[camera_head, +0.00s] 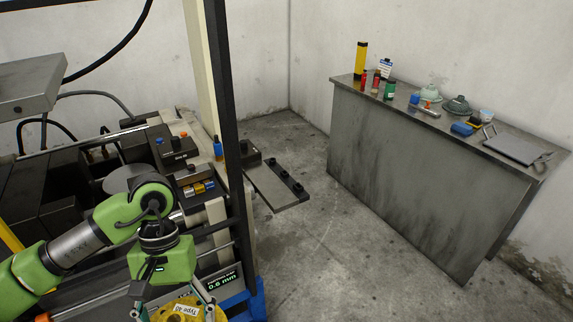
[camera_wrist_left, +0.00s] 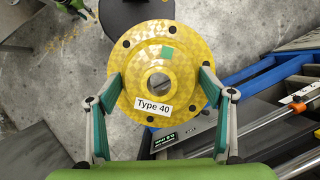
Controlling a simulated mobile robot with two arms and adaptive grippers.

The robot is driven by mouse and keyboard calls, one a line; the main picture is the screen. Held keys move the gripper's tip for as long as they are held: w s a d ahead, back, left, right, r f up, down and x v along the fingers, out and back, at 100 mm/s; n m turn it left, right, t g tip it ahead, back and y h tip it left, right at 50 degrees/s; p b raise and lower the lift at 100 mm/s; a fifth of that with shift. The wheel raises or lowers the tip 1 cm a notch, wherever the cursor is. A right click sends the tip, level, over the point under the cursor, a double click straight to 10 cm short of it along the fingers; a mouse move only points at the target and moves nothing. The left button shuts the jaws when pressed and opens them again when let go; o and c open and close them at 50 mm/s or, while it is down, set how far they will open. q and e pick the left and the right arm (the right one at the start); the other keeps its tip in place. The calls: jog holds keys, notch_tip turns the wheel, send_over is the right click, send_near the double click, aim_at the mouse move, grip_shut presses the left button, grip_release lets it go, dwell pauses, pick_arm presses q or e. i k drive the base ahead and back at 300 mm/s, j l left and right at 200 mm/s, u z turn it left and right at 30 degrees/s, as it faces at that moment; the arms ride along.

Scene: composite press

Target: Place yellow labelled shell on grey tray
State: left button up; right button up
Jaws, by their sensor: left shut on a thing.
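The yellow shell (camera_wrist_left: 130,78) is a round flanged disc with a centre hole, several bolt holes, a green square and a white "Type 40" label. My left gripper (camera_wrist_left: 160,98) is shut on it, one finger at each side of its rim. In the head view, my left gripper (camera_head: 177,304) is at the bottom edge, and the shell (camera_head: 185,314) is partly cut off there. A flat grey plate (camera_head: 513,146) lies on the right end of the bench; I cannot tell if it is the grey tray. My right gripper is not clearly visible.
The grey bench (camera_head: 420,170) by the right wall carries bottles, bowls and small tools. The press (camera_head: 230,130), with a dark post and a low side shelf (camera_head: 275,188), stands at the left. Concrete floor (camera_head: 330,240) between press and bench is clear. Blue frame parts (camera_wrist_left: 255,80) are near the shell.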

aim_at(515, 146)
jog(key=i+l+z, duration=0.1)
jog(key=z, duration=0.3)
jog(key=i+l+z, duration=0.1)
jog(key=z, duration=0.3)
jog(key=i+l+z, duration=0.1)
jog(key=z, duration=0.25)
jog(key=i+z, duration=0.25)
jog(key=i, duration=0.35)
jog(key=i+z, duration=0.3)
jog(key=i, duration=0.35)
jog(key=i+j+z, duration=0.25)
jog(key=i, duration=0.35)
jog(key=i+j, duration=0.2)
jog(key=i, duration=0.35)
jog(key=i+j, duration=0.15)
jog(key=i, duration=0.4)
